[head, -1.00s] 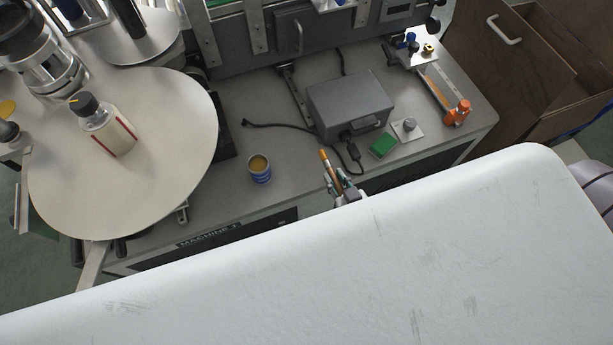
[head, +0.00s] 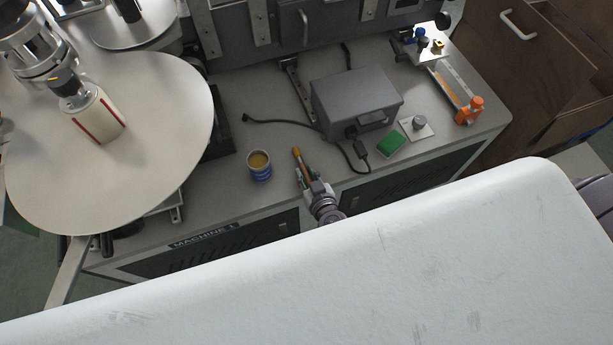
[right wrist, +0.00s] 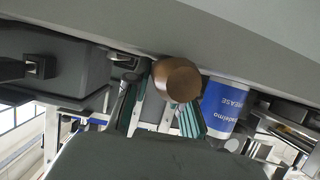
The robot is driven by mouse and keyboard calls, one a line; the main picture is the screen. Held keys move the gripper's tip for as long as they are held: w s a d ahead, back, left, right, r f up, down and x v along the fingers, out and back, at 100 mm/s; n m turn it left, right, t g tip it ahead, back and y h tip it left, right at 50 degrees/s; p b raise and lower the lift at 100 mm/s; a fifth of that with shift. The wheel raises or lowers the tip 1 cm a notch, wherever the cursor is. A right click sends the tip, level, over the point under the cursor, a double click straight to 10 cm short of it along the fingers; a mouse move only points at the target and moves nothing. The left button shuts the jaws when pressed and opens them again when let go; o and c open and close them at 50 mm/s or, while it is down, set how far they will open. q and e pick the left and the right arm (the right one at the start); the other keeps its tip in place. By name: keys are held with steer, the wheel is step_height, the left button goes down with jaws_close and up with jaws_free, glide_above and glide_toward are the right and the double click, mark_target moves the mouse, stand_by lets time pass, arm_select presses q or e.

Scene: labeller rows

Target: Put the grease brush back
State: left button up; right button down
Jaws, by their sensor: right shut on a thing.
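The grease brush (head: 297,154) is in my right gripper (head: 307,179), its brown-orange end pointing away over the bench. In the right wrist view a round brown end (right wrist: 177,80) of the held brush shows between the fingers. A blue and white grease can (head: 260,172) with a yellow-brown top stands upright on the bench, a short way left of the brush and apart from it. The can (right wrist: 226,103) also shows in the right wrist view, just right of the brush end, with its label upside down. My left gripper is not in view.
A grey box (head: 350,100) with a cable stands behind and right of the gripper. A round turntable (head: 160,110) with a white bottle (head: 97,118) is at left.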

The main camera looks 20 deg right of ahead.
steer(key=shift+f, duration=0.1)
steer(key=c, duration=1)
jaws_free()
